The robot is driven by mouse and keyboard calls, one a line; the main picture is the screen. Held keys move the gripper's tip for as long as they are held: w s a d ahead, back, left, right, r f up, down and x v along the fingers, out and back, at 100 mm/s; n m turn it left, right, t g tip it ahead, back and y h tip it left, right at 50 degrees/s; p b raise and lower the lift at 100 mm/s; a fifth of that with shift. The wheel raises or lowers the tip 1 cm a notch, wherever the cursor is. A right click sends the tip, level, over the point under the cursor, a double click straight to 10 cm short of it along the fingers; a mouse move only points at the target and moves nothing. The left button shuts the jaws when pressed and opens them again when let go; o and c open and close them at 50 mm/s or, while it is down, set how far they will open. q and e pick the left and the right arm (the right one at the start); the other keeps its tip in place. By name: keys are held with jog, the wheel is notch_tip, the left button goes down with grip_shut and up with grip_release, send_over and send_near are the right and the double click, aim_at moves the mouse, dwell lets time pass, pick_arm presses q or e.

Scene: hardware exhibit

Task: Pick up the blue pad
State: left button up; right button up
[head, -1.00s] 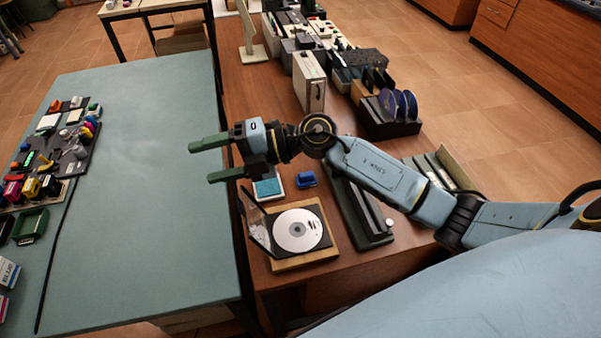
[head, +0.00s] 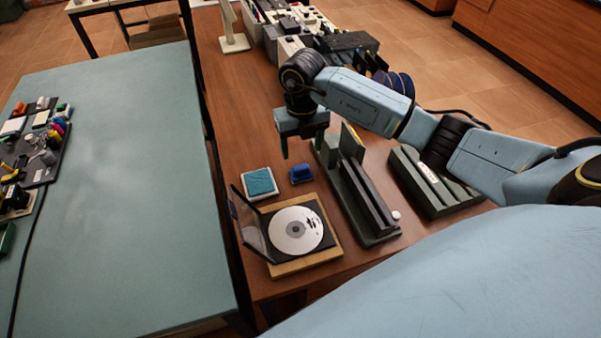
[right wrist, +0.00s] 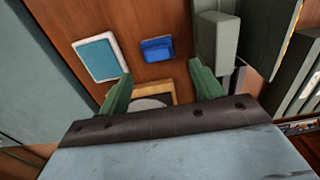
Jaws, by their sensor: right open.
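A light-blue pad (head: 261,182) in a white frame lies on the brown table, left of a smaller dark-blue block (head: 301,174). The right wrist view shows the light-blue pad (right wrist: 98,56) at upper left and the dark-blue block (right wrist: 157,49) near the top middle. My right gripper (head: 303,146) points down above the table, behind the dark-blue block in the head view. In the right wrist view its green fingers (right wrist: 160,75) are apart, with nothing between them, and the block shows beyond the gap. My left gripper is out of view.
An open disc case (head: 297,232) on a wooden base stands in front of the pad and block. A dark green slotted rack (head: 362,205) stands close on the right, with another rack (head: 437,186) beyond. The teal table (head: 120,200) on the left is largely clear.

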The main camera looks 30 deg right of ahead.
aim_at(301, 167)
notch_tip(301, 167, down, 7)
jog(key=shift+a+f, duration=0.15)
jog(key=c, duration=1.1)
